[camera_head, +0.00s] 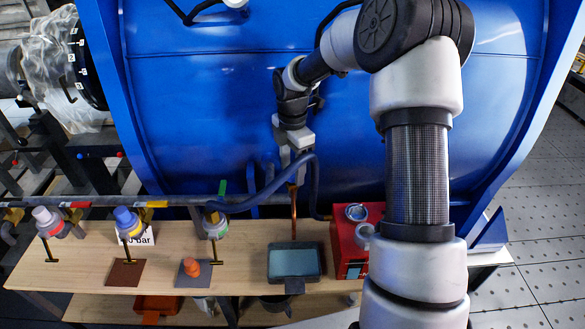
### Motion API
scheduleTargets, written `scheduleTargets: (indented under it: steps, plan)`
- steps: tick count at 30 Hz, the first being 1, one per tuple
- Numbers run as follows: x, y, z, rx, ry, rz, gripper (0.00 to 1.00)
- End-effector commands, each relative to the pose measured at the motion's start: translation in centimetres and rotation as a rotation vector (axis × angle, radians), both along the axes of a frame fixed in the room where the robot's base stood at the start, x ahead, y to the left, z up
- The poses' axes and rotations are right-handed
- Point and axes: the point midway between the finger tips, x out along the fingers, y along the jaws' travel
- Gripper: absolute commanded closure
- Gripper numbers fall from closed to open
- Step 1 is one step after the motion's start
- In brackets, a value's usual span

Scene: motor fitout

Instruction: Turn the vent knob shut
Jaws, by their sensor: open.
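My gripper (291,176) points down in front of the blue tank, above the back of the bench. Its fingers are small here, and a blue hose curves past their tips. A thin copper-coloured rod or pipe stands upright just below; I cannot tell whether it lies between the fingers. Capped valve fittings sit along the grey pipe: one pale pink (45,217), one blue (126,217) and one grey (214,225) by a green tag. An orange knob-like piece (191,268) stands on a grey plate on the bench. No label shows which one is the vent knob.
The wooden bench (60,268) carries a brown plate (126,272), a dark tray (295,278) and a red box (345,255) with round silver parts. The large blue tank (230,90) stands close behind my gripper. The blue hose (255,190) crosses beside it.

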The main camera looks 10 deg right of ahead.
Motion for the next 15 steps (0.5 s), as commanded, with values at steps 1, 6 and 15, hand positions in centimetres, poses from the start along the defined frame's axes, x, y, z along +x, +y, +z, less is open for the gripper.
scheduleTargets:
  steps: [1, 6, 15]
  plan:
    - [0.0, 0.01, -0.12, 0.0, 0.0, 0.0, 0.52]
    - [0.02, 0.01, -0.14, -0.001, -0.001, 0.0, 0.52]
    - [0.02, 0.0, -0.1, -0.001, -0.001, 0.0, 0.93]
